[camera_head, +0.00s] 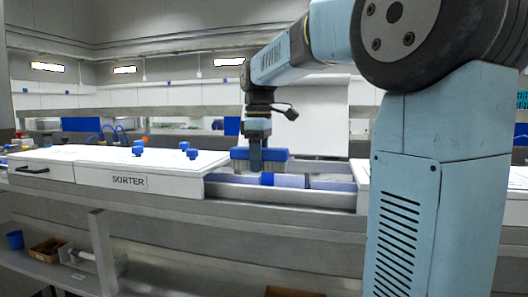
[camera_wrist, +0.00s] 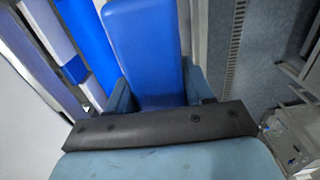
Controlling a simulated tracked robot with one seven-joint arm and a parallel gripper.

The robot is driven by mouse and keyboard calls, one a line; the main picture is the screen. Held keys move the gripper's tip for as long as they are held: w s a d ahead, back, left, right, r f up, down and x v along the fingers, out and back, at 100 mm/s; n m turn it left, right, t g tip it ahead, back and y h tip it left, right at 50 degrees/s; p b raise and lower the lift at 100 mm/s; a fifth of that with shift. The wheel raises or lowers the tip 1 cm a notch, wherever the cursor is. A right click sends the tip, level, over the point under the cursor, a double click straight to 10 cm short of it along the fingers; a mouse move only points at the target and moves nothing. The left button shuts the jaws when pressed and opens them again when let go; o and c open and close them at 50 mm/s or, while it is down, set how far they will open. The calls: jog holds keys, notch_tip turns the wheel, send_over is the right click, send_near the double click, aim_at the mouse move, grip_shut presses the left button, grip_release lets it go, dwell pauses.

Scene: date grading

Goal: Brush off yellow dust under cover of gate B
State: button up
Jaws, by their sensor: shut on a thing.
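My gripper (camera_head: 256,158) is shut on a blue brush (camera_head: 276,154) with pale bristles pointing down. It holds the brush above the open part of the sorter channel (camera_head: 320,197), by the right end of the white SORTER cover (camera_head: 130,165). In the wrist view the blue brush back (camera_wrist: 143,45) stands between my fingers (camera_wrist: 158,92). Blue and white parts (camera_head: 290,181) lie in the open channel. I cannot tell whether the bristles touch anything. No yellow dust can be made out, and no gate B label is readable.
Several blue knobs (camera_head: 138,150) stand on the left cover. Another white cover (camera_head: 361,172) lies right of the opening, partly behind my arm. A lower shelf holds a blue cup (camera_head: 15,240) and a brown box (camera_head: 48,250). A white panel (camera_head: 308,115) stands behind the channel.

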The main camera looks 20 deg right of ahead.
jog(key=shift+f, duration=5)
jog(key=shift+f, duration=0.5)
jog(key=shift+d, duration=0.1)
jog(key=shift+s+d+r, duration=0.1)
jog(key=shift+s+d, duration=0.65)
jog(key=shift+d, duration=0.3)
jog(key=shift+s+d, duration=0.8)
jog(key=shift+d, duration=0.35)
jog(key=shift+s+d, duration=0.55)
jog(key=shift+d, duration=0.25)
jog(key=shift+s+d, duration=0.5)
jog(key=shift+d, duration=0.3)
jog(key=shift+s+d+f, duration=0.25)
jog(key=shift+s+d, duration=0.25)
jog(key=shift+d, duration=0.15)
jog(key=shift+w+a, duration=0.1)
